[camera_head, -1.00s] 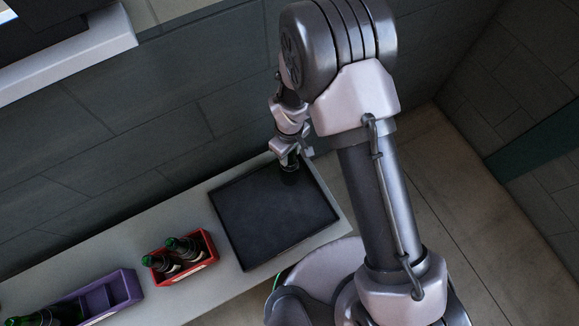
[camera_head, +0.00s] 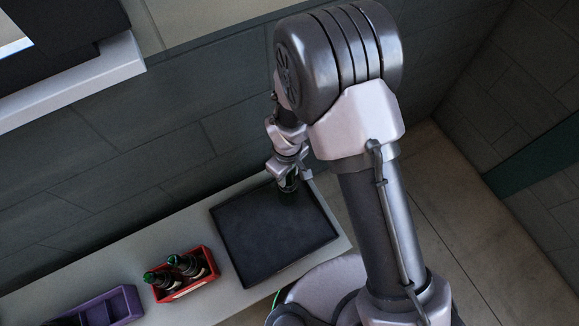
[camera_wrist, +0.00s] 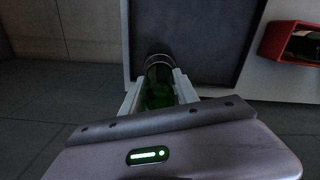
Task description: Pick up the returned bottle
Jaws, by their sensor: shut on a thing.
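The bottle is dark with green glass. In the wrist view the bottle (camera_wrist: 159,92) is between the two pale fingers of my gripper (camera_wrist: 160,88), which are shut on it. Its far end lies over the edge of the black tray. In the head view my gripper (camera_head: 289,186) is at the back right corner of the black tray (camera_head: 262,262). There the bottle is mostly hidden by my gripper, and I cannot tell whether its base touches the tray.
A red crate (camera_head: 186,289) with two dark, green-topped bottles (camera_head: 190,265) stands left of the tray. A purple crate (camera_head: 122,303) is farther left on the grey counter (camera_head: 335,246). The dark tiled wall (camera_head: 140,170) runs close behind. The rest of the tray looks bare.

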